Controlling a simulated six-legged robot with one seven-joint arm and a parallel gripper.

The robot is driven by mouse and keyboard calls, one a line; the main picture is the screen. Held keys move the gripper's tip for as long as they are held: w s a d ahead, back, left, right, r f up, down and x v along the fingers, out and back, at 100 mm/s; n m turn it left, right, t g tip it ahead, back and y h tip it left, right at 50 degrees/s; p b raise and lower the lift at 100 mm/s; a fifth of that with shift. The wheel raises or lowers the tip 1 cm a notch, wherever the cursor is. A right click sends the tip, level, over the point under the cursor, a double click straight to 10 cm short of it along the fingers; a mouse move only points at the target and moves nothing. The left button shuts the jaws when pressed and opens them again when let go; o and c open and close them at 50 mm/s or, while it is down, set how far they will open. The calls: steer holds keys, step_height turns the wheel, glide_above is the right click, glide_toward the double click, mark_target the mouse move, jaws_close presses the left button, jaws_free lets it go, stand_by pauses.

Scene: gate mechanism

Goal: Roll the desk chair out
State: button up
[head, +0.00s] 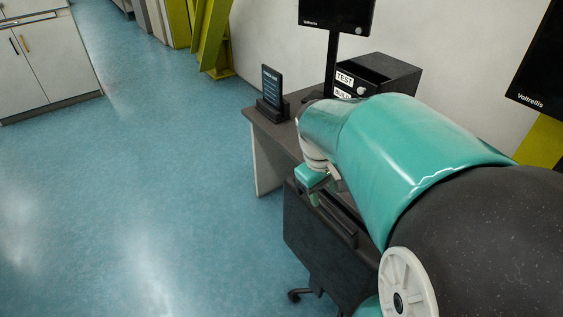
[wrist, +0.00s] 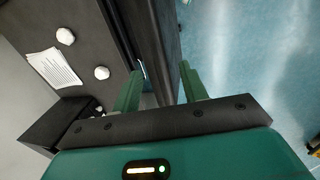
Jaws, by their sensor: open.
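The desk chair (head: 312,243) stands at the front of the desk with its dark backrest toward the open floor. One caster shows below it; the seat is hidden. My gripper (head: 316,192) is at the top of the backrest, partly hidden by my arm. In the wrist view its two green fingers (wrist: 160,88) are apart, one on each side of the dark chair back's edge (wrist: 158,45). I cannot tell whether either finger touches it.
The desk (head: 262,128) holds a small stand (head: 271,88), a labelled dark box (head: 378,74) and a monitor (head: 338,14). Paper (wrist: 53,68) and two white round things lie on it. Blue floor (head: 150,190) to the left is clear, up to a cabinet (head: 45,60).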

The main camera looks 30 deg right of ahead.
mark_target(325, 204)
steer(key=shift+s+d+f, duration=0.1)
steer(key=shift+d+f, duration=0.1)
steer(key=shift+f, duration=0.9)
steer(key=shift+d+f, duration=0.2)
steer(key=shift+f, duration=0.9)
jaws_close()
